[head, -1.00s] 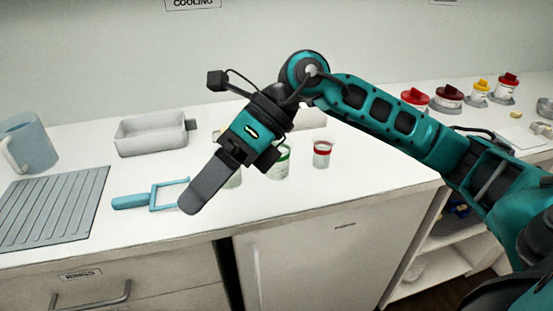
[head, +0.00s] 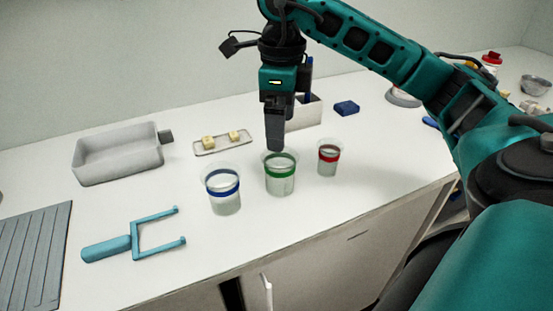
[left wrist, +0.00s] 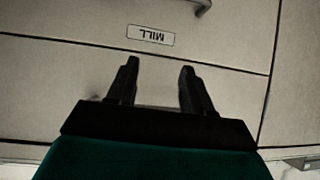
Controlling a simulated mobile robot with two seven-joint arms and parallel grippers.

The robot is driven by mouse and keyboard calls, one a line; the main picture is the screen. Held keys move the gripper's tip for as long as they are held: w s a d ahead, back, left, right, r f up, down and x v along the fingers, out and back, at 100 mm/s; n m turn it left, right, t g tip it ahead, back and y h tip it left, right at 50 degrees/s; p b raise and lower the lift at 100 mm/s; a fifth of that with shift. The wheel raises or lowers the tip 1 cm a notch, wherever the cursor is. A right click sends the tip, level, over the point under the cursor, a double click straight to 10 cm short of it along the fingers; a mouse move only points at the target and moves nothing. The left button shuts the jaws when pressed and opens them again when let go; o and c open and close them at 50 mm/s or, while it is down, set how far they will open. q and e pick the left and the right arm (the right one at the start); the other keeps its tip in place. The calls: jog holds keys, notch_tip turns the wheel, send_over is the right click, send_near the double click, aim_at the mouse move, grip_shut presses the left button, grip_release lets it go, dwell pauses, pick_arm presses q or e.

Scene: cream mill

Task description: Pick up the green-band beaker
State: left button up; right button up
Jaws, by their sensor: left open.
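The green-band beaker (head: 280,174) stands upright on the white counter, clear with a green ring, between the blue-band beaker (head: 222,190) and the smaller red-band beaker (head: 329,158). My right gripper (head: 275,148) points straight down, its dark fingertips at the back of the green-band beaker's rim. The fingers overlap side-on, so I cannot tell whether they are apart, or whether they touch the beaker. My left gripper (left wrist: 159,66) is open and empty in the left wrist view, in front of drawer fronts with a MILL label (left wrist: 151,35).
A light blue two-pronged tool (head: 135,240) lies front left. Behind are a grey tray (head: 118,163), a small dish (head: 222,146) with yellowish cubes, and a white holder (head: 304,118). A ridged grey mat (head: 35,250) lies at left.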

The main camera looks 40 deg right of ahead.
aim_at(280, 162)
notch_tip(280, 162, down, 10)
jog(key=shift+r+b, duration=0.2)
jog(key=shift+b, duration=0.2)
jog(key=c, duration=0.8)
